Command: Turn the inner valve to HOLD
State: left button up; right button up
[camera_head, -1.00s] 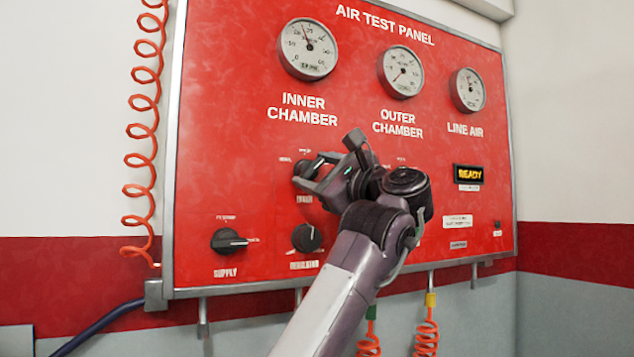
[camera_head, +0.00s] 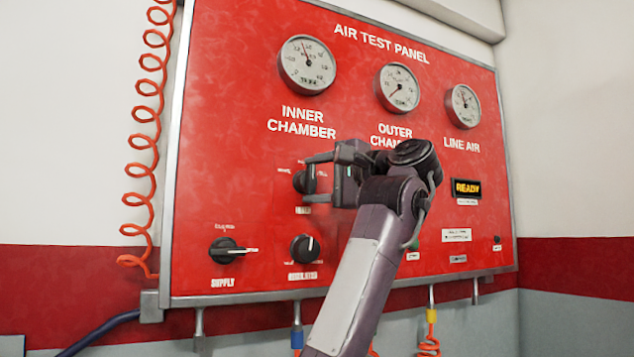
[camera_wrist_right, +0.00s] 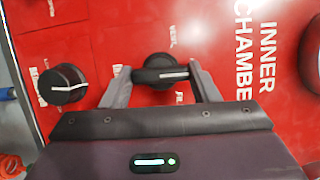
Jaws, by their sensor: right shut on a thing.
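The inner valve (camera_head: 304,182) is a black knob on the red panel below the INNER CHAMBER label. My right gripper (camera_head: 308,179) reaches it from the right, with its fingers above and below the knob. In the right wrist view the black knob (camera_wrist_right: 160,74) with a white pointer line sits between the two fingers of my right gripper (camera_wrist_right: 160,80), which is shut on it. My left gripper is not in view.
The supply valve (camera_head: 229,250) and regulator knob (camera_head: 304,248) sit lower on the panel (camera_head: 230,130). Three gauges line the top; the inner chamber gauge (camera_head: 307,63) is leftmost. A READY display (camera_head: 466,188) glows at right. An orange coiled hose (camera_head: 146,140) hangs left.

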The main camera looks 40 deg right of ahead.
jog(key=shift+f+n, duration=0.15)
jog(key=shift+n, duration=0.15)
jog(key=o, duration=1)
jog(key=shift+s, duration=0.35)
jog(key=s+b, duration=0.1)
jog(key=s, duration=0.1)
jog(key=s+b, duration=0.1)
jog(key=s, duration=0.1)
jog(key=s+b, duration=0.1)
jog(key=s, duration=0.2)
jog(key=shift+d, duration=0.3)
